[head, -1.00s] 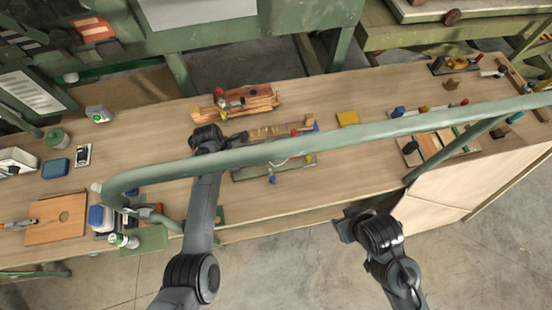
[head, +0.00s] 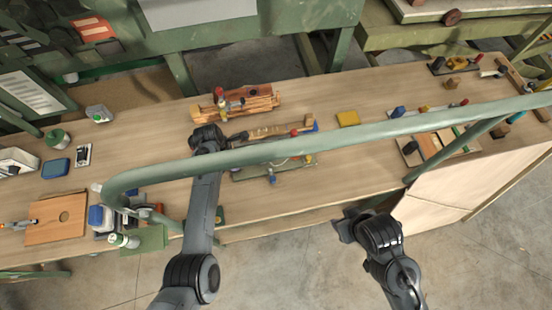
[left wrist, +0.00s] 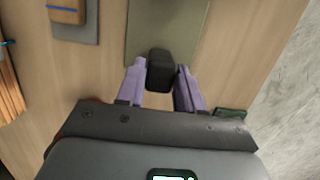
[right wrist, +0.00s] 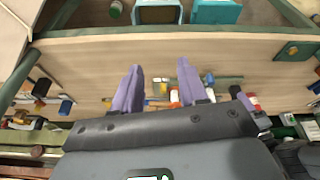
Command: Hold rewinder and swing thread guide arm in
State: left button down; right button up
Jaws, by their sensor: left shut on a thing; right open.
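The rewinder appears to be the device on a grey-green base plate (head: 243,174) at the middle of the bench, partly hidden behind a green rail. Small red and blue parts stand on it. I cannot clearly make out its thread guide arm. My left gripper (head: 226,141) is at the plate's left end. In the left wrist view, the left gripper (left wrist: 160,88) is shut on a black block-like handle (left wrist: 160,66) at the end of the plate (left wrist: 166,25). My right gripper (head: 342,226) is open and empty, in front of the bench's front edge; its spread fingers show in the right wrist view (right wrist: 157,85).
The green rail (head: 350,136) runs across the head view between me and the bench. A wooden fixture (head: 250,101) stands behind the rewinder, and a yellow block (head: 348,118) lies to its right. The bench top (head: 375,100) right of that block is mostly clear.

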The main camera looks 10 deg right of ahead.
dwell(0.4)
jog(key=n+g, duration=0.4)
send_over(273, 179)
notch_tip(273, 179, down, 6)
jog(key=shift+f, duration=0.2)
jog(key=shift+w+f, duration=0.1)
jog(key=shift+f, duration=3.3)
jog(key=shift+r, duration=0.1)
jog(key=shift+r, duration=2.4)
